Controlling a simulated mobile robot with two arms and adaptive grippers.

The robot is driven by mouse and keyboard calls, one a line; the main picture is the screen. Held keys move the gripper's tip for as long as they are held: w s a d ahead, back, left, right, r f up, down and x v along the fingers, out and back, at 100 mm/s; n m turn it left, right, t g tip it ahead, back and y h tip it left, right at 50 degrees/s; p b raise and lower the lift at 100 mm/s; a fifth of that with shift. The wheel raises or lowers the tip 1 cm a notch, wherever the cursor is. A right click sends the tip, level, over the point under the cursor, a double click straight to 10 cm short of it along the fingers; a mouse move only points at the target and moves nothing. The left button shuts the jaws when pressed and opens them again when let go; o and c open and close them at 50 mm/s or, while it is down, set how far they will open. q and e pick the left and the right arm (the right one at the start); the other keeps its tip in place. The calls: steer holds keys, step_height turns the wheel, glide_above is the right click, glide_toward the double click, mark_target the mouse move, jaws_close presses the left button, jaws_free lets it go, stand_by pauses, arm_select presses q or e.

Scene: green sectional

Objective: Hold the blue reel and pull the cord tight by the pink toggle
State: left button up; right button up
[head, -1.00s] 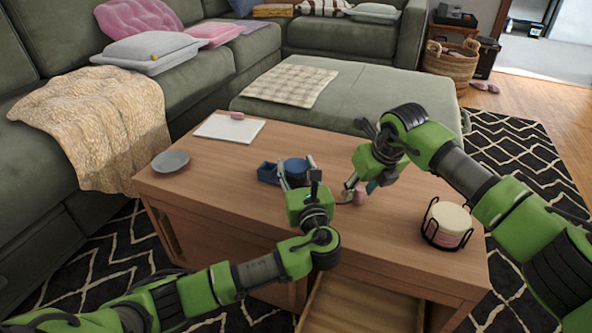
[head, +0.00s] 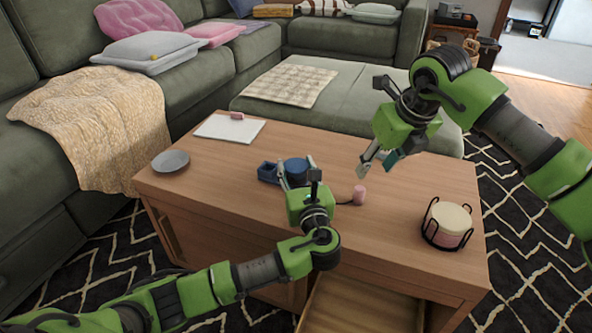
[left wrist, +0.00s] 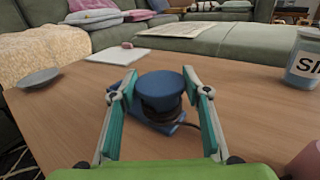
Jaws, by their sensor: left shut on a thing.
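The blue reel (head: 296,171) stands on the wooden coffee table, on or against a dark blue base (head: 268,173). My left gripper (head: 296,178) is shut on the reel; in the left wrist view its fingers flank the reel (left wrist: 160,88) on both sides. A dark cord (left wrist: 190,125) runs from the reel to the right. The pink toggle (head: 359,195) stands on the table at the cord's end, right of the reel; it partly shows in the left wrist view (left wrist: 306,161). My right gripper (head: 377,164) is open and empty, above and apart from the toggle.
A coaster stack in a black wire holder (head: 447,224) stands at the table's right. A grey plate (head: 170,161) and a white pad (head: 229,129) lie left. A labelled jar (left wrist: 304,58) shows in the wrist view. A drawer (head: 362,305) is open in front.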

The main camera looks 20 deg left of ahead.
arm_select(q)
steer(key=o, duration=1.2)
